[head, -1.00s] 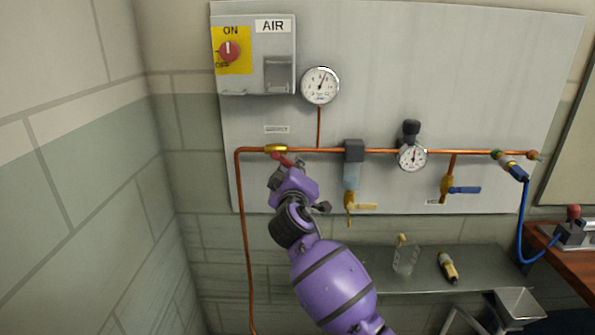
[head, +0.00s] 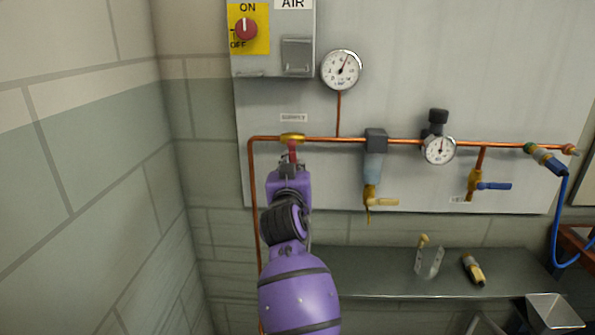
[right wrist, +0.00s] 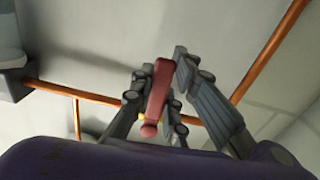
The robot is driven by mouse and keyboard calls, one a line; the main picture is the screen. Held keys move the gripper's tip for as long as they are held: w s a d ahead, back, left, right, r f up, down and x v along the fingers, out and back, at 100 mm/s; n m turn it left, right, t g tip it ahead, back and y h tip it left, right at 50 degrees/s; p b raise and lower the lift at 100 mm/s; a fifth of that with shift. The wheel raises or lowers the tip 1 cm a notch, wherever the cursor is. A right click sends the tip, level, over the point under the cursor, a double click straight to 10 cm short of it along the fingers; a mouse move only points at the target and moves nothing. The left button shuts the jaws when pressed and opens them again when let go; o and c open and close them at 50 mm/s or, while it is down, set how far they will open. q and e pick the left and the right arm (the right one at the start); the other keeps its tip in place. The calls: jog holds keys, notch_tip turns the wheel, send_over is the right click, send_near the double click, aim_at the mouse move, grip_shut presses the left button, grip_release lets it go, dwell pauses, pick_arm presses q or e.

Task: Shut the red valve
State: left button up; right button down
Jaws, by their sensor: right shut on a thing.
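The red valve is a brass body (head: 292,137) on the copper pipe under the small label, with a red lever (head: 292,152). The lever points straight down, across the horizontal pipe. My right gripper (head: 290,167) is at the lever's lower part, just below the pipe, and covers its end. In the right wrist view the red lever (right wrist: 157,95) lies between the dark fingers of my right gripper (right wrist: 160,68), which is shut on it. My left gripper is in neither view.
A grey box with a red ON/OFF knob (head: 246,28) and a gauge (head: 341,69) are above the pipe. A filter (head: 374,165), a regulator gauge (head: 439,150) and a blue-handled valve (head: 492,186) are to the right. A dark shelf (head: 380,285) is below.

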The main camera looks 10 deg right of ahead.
jog(key=shift+a+f+m, duration=0.1)
jog(key=shift+a+m, duration=0.15)
jog(key=shift+m, duration=0.15)
dwell(0.3)
jog(key=c, duration=1.7)
grip_release()
jog(key=v, duration=1.2)
